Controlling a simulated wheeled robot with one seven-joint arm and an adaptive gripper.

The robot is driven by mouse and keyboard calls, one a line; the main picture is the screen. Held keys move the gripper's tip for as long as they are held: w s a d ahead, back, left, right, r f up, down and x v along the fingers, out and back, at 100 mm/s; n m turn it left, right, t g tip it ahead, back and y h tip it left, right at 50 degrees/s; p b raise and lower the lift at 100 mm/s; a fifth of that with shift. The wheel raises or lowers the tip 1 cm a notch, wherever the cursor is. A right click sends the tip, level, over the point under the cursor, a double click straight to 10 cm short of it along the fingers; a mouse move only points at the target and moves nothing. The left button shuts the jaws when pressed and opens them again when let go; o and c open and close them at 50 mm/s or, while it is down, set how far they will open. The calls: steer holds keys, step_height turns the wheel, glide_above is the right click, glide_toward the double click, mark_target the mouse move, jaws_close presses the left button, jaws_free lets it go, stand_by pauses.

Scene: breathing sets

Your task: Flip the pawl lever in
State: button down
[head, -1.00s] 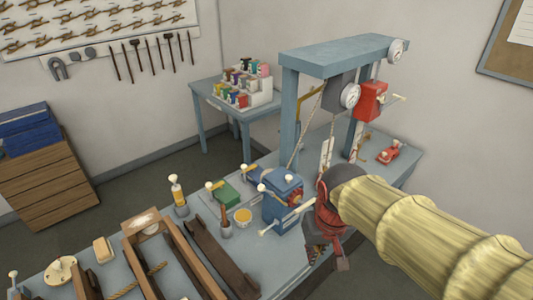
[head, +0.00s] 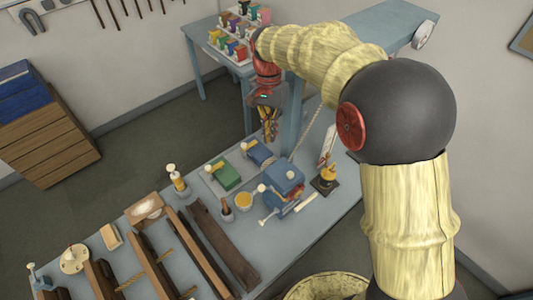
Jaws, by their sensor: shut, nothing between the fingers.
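A blue winch-like box (head: 283,180) with cream-tipped handles stands on the grey-blue workbench (head: 325,215). A pale rod (head: 305,203) sticks out at its lower right. I cannot tell which part is the pawl lever, and the details on the box's side are too small to read. My gripper (head: 269,138) hangs fingers down above the bench's back edge, above and behind the box and apart from it. It is shut and holds nothing.
Long wooden rails (head: 190,250) fill the left. A side table (head: 205,40) stands behind.

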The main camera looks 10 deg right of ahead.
steer(key=s+r+m, duration=0.1)
steer(key=s+m, duration=0.1)
steer(key=s, duration=0.1)
steer(key=p, duration=0.1)
glide_toward(267, 188)
steer(key=shift+w+d+f, duration=1)
steer(key=shift+w+d, duration=0.1)
steer(key=shift+d, duration=0.15)
steer(key=shift+s+a+f+p, duration=0.5)
steer(key=shift+s+a+f, duration=0.35)
steer(key=shift+s+f, duration=0.25)
steer(key=shift+s+a, duration=0.15)
steer(key=shift+s+a+h+b, duration=0.2)
steer(key=shift+h+b, duration=0.1)
steer(key=shift+h, duration=0.1)
